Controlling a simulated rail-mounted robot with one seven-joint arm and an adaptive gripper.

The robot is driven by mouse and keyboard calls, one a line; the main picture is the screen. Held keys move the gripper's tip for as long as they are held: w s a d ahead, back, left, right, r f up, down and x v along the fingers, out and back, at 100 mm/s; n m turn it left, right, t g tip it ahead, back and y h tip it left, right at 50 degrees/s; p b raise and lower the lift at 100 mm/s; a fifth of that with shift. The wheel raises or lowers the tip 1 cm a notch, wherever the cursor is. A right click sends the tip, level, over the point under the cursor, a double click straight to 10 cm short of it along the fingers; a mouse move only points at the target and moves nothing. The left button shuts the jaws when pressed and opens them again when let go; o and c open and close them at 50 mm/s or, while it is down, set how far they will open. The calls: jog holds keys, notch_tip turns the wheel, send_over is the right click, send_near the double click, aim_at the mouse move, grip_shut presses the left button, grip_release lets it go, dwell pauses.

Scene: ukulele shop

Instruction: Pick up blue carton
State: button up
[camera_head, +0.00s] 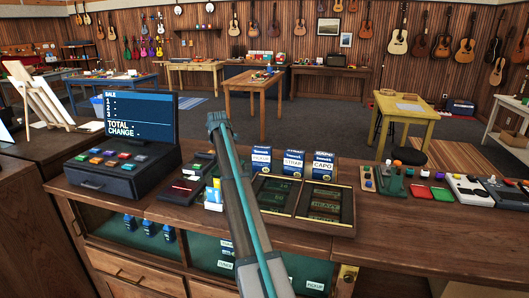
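Three blue-and-white cartons stand upright in a row on the counter, just right of my arm in the head view. The left one, labelled PICKUP (262,158), is closest to my arm. The middle one reads STRAP (293,162), and the right one reads CAPO (323,166). My arm rises from the bottom centre across the counter. I see no gripper fingers, so what the gripper holds is not visible.
A dark display tray (325,208) lies in front of the cartons. A register (120,172) with a screen and a card reader (182,191) stand to the left. Pedals (466,188) and small coloured items are at right. The counter's front right (420,235) is clear.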

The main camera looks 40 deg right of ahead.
jog(key=s+d+g+y+p, duration=0.2)
jog(key=s+d+g+y, duration=0.1)
jog(key=s+d, duration=0.5)
jog(key=g+y+p, duration=0.3)
jog(key=g+y, duration=0.1)
send_near(260, 154)
jog(key=shift+w+d+f, duration=0.2)
jog(key=shift+w+d, duration=0.3)
jog(key=shift+w, duration=0.05)
jog(key=shift+w+d+f, duration=0.2)
jog(key=shift+w+d, duration=0.3)
jog(key=shift+s+y, duration=0.3)
jog(key=shift+a+f+n, duration=0.1)
jog(key=shift+f+n, duration=0.2)
jog(key=shift+f, duration=0.05)
jog(key=p+x, duration=0.1)
jog(key=x, duration=0.3)
jog(key=shift+w+f+p, duration=0.2)
jog(key=shift+f+p, duration=0.15)
jog(key=shift+p, duration=0.05)
jog(key=shift+p+x, duration=1.4)
jog(key=shift+x, duration=1.25)
jog(key=shift+c, duration=0.3)
